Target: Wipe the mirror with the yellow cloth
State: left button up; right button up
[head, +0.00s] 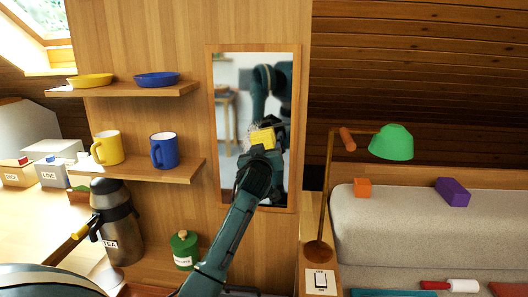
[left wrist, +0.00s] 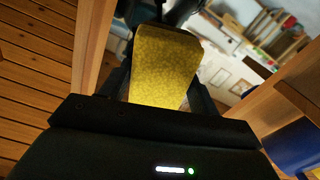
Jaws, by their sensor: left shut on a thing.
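The wood-framed mirror (head: 229,110) hangs upright on the timber panel in the head view. It reflects my arm. My left gripper (head: 262,137) is in front of the mirror's middle and is shut on the yellow cloth (head: 263,138). In the left wrist view the cloth (left wrist: 163,65) stands between the fingers, facing the mirror. I cannot tell whether it touches the glass. A greyish speckled patch shows on the mirror just left of the cloth. My right gripper is not in view.
Left of the mirror, shelves hold a yellow mug (head: 107,148), a blue mug (head: 164,151) and two bowls. A steel flask (head: 117,222) and a green canister (head: 184,250) stand below. A green lamp (head: 391,142) stands at the right, before a grey sofa (head: 400,215).

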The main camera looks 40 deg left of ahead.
aim_at(240, 141)
pick_arm(q)
jog(key=shift+r+p, duration=0.35)
jog(key=shift+r, duration=0.35)
jog(key=shift+a, duration=0.1)
jog(key=shift+s+a+f+p, duration=0.1)
jog(key=shift+s+a+p, duration=0.45)
jog(key=shift+a, duration=0.5)
jog(key=shift+s+a, duration=0.1)
jog(key=shift+s, duration=0.05)
jog(key=shift+s+a+p, duration=0.2)
jog(key=shift+s+a, duration=0.1)
jog(key=shift+a, duration=0.2)
jog(key=shift+s+a+p, duration=0.2)
jog(key=shift+s+a, duration=0.05)
jog(key=shift+a, duration=0.25)
jog(key=shift+a, duration=0.1)
jog(key=shift+s+a+p, duration=0.5)
jog(key=shift+s+a, duration=0.25)
jog(key=shift+a, duration=0.15)
